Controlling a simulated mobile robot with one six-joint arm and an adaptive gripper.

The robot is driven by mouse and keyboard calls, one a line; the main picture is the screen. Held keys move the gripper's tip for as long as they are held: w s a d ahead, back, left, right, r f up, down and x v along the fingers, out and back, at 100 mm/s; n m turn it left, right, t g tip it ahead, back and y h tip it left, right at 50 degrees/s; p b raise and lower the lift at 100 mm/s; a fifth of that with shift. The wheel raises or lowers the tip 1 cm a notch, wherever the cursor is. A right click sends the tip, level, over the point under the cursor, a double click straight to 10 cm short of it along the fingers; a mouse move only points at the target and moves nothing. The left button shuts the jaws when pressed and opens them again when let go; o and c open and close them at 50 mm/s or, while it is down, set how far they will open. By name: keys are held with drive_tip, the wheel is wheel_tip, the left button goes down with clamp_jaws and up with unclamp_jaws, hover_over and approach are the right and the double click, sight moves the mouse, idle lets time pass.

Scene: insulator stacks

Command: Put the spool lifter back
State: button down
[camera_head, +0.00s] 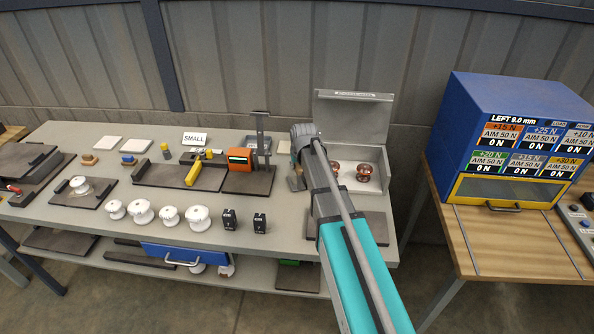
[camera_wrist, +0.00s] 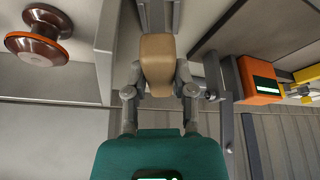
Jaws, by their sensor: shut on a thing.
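In the wrist view my gripper (camera_wrist: 158,85) is shut on a tan block-shaped grip, which I take to be the handle of the spool lifter (camera_wrist: 157,62). A grey part runs on from the grip to the top edge of the picture. The lower end of the lifter is out of view, so I cannot tell what it touches. In the head view my arm hides most of the gripper and the lifter, beside the open pale box (camera_head: 383,155). A red-brown spool (camera_head: 366,172) stands in that box and shows in the wrist view (camera_wrist: 38,47).
An orange device (camera_head: 240,159) with a tall grey post stands left of my arm. Several white spools (camera_head: 142,213) and two black blocks (camera_head: 230,219) stand along the front. A blue cabinet (camera_head: 520,135) is on the wooden bench at right. The bench front is partly clear.

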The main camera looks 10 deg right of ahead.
drive_tip(key=shift+f, duration=0.4)
drive_tip(key=shift+c, duration=2.2)
unclamp_jaws()
drive_tip(key=shift+r, duration=0.1)
drive_tip(key=shift+r, duration=0.2)
drive_tip(key=p+v, duration=1.1)
drive_tip(key=v, duration=0.1)
drive_tip(key=s+f+m+g, duration=0.1)
drive_tip(key=s+g, duration=0.3)
drive_tip(key=s, duration=1.9)
drive_tip(key=shift+a+f+g, duration=0.25)
drive_tip(key=shift+a+g, duration=0.05)
drive_tip(key=shift+a, duration=0.15)
